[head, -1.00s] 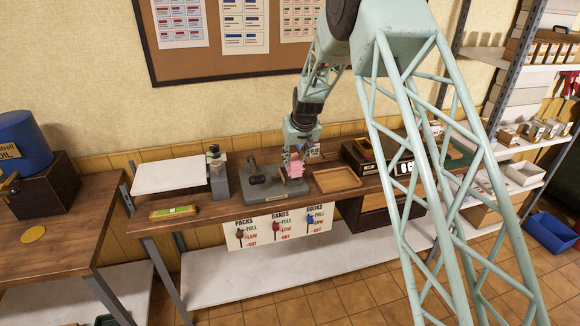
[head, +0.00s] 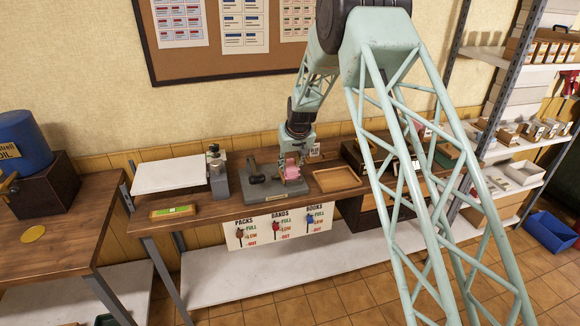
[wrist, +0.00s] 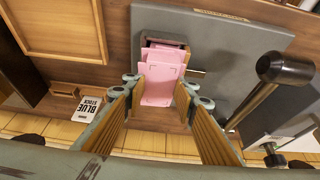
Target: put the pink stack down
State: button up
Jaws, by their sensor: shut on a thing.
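The pink stack (head: 291,172) is at the right part of the grey press base (head: 262,193). In the wrist view the stack (wrist: 160,84) shows as several flat pink pieces, slightly fanned, between the fingertips. My gripper (wrist: 160,90) is shut on the stack, its fingers on either side. A small dark brown holder (wrist: 150,43) sits around the far end of the stack on the press plate (wrist: 230,50). Whether the stack rests on the holder's floor cannot be told. In the head view my gripper hides the stack's upper part.
The press lever with its black knob (wrist: 286,69) stands right of my gripper in the wrist view. An empty wooden tray (head: 336,180) lies right of the press. A metal device (head: 217,175) and a white board (head: 170,175) are to the left.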

jog(key=shift+f, duration=0.25)
jog(key=o, duration=0.9)
jog(key=shift+r, duration=0.15)
jog(key=shift+v, duration=6)
jog(key=shift+r, duration=0.1)
